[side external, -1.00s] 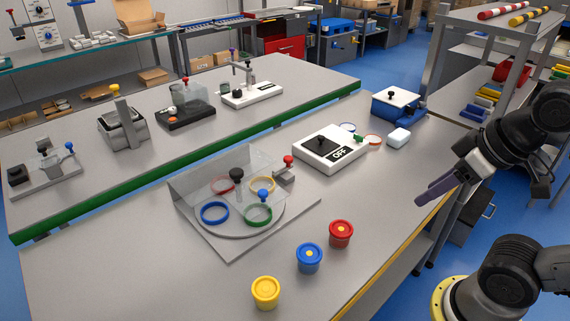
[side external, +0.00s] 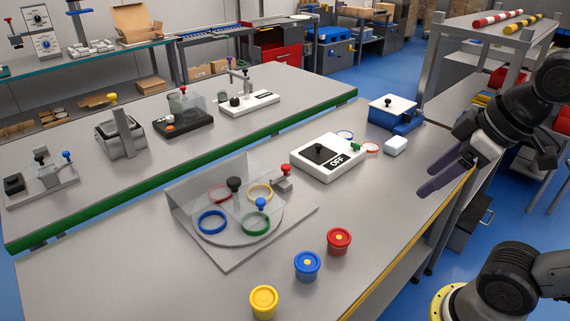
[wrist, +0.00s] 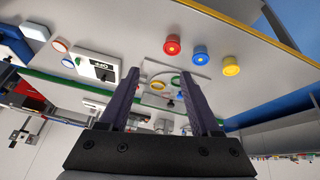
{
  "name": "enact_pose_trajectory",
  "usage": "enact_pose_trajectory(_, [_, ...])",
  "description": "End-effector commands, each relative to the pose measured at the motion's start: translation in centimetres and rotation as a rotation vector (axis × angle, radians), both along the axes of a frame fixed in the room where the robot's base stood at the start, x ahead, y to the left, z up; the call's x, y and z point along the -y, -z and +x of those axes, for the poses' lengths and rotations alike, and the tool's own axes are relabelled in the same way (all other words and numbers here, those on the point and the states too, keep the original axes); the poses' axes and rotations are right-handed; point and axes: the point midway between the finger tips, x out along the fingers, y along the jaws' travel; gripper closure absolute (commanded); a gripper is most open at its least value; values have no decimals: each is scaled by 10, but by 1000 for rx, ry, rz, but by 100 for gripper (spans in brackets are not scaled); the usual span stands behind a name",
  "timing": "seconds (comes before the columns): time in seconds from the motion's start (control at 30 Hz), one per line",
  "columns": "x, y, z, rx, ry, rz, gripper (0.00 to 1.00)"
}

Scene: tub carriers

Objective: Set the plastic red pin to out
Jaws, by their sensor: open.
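A red-knobbed pin (side external: 286,171) stands upright on a small grey metal block (side external: 281,184) at the right rear corner of the clear-shielded ring fixture (side external: 228,258). A second red knob (side external: 183,89) tops a dark fixture on the rear table. I cannot tell from the view whether either pin is in or out. My gripper (side external: 442,176) is open and empty, above the right edge of the front table, well right of the red-knobbed pin and apart from everything. In the wrist view my gripper (wrist: 161,82) shows two separated dark fingers with nothing held.
Black-knobbed (side external: 234,185) and blue-knobbed (side external: 260,203) pins stand close to the shield. A white box marked OFF (side external: 333,170) lies between gripper and fixture. Red (side external: 339,242), blue (side external: 307,266) and yellow (side external: 264,302) tubs line the front. The table's left front is clear.

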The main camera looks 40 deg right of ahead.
Motion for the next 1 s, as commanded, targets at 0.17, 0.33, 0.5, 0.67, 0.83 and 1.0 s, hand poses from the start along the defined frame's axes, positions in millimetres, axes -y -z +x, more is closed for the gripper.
enact_pose_trajectory(0.17, [1,-56,41,-27,-131,-68,36])
enact_pose_trajectory(0.33, [3,-96,96,-80,-254,-124,36])
enact_pose_trajectory(0.5, [6,-118,156,-137,-356,-162,36])
enact_pose_trajectory(0.67, [10,-119,215,-194,-437,-183,36])
enact_pose_trajectory(0.83, [15,-101,275,-255,-503,-192,36])
enact_pose_trajectory(1.0, [21,-63,331,-319,-544,-185,36])
